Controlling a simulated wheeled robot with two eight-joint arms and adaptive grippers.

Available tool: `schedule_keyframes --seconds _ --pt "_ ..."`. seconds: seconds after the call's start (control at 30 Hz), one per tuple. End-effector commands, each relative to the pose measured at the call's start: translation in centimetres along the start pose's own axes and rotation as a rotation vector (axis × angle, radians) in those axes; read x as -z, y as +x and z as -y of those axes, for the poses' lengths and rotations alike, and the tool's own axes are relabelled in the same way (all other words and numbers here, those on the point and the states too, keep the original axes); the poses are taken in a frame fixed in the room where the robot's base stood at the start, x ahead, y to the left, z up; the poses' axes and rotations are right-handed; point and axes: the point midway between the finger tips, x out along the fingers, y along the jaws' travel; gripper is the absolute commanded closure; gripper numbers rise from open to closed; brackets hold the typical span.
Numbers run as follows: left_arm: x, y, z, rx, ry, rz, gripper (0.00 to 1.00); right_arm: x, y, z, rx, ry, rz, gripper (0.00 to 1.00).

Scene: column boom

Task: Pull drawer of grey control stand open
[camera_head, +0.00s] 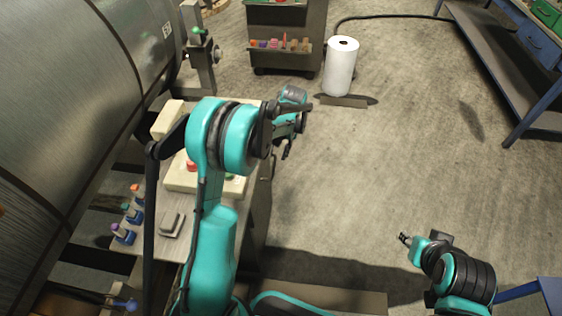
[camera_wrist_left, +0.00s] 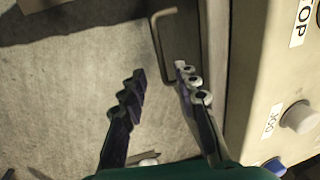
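The grey control stand (camera_head: 258,205) is left of centre in the head view, partly hidden behind my left arm. In the left wrist view, a bent bar handle (camera_wrist_left: 155,40) stands out from the stand's dark grey front (camera_wrist_left: 188,30). My left gripper (camera_wrist_left: 160,75) is open, and the lower part of the handle appears between its two fingertips. I cannot tell whether either finger touches it. In the head view my left gripper (camera_head: 287,148) is at the stand's right side. The drawer's edges are hidden. My right gripper (camera_head: 404,239) is low at right, away from the stand; its finger opening is too small to judge.
A cream control box (camera_head: 190,182) with buttons is on the stand. A large metal roll (camera_head: 75,110) fills the left. A tool cart (camera_head: 285,25), a white roll (camera_head: 341,67) and a blue-legged bench (camera_head: 525,95) stand farther back. The middle floor is clear.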

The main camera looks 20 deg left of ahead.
Motion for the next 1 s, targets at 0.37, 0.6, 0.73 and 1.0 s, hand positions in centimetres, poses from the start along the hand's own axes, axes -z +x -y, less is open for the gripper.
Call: schedule_keyframes --seconds 0.37,0.6,0.73,1.0 --pt "0.0 6.0 -0.1 -0.001 0.000 -0.002 0.69 -1.4 2.0 0.0 0.000 0.000 0.000 0.64" --pt "0.0 6.9 0.0 -0.001 0.000 -0.002 0.69 -1.6 2.2 0.0 0.000 0.000 0.000 0.64" --pt "0.0 6.8 0.0 -0.001 0.000 -0.002 0.69 -1.5 2.1 0.0 0.000 0.000 0.000 0.64" --pt "0.0 6.8 0.0 -0.001 0.001 -0.002 1.00 -1.5 2.1 0.0 0.000 0.000 0.000 0.64"
